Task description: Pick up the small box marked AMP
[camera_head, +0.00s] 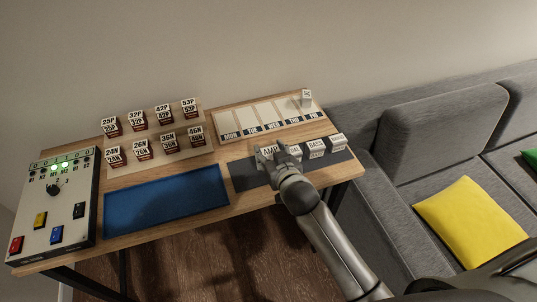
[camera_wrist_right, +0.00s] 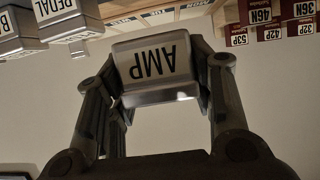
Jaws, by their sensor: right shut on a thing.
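The small box marked AMP (camera_wrist_right: 153,62) is silver-grey with a white label and sits between both fingers in the right wrist view, where its label reads upside down. In the head view the AMP box (camera_head: 269,151) shows just past the fingers, over the dark grey mat (camera_head: 245,176). My right gripper (camera_head: 268,160) is shut on the AMP box. I cannot tell from the head view whether the box is clear of the mat. My left gripper is in neither view.
Several similar boxes, one marked BASS (camera_head: 316,147), stand just right of the AMP box. A weekday board (camera_head: 268,113) lies behind, with one small box (camera_head: 306,97) on it. A blue mat (camera_head: 165,200), labelled blocks (camera_head: 140,148) and a switch panel (camera_head: 55,215) are left. A sofa (camera_head: 440,130) stands right.

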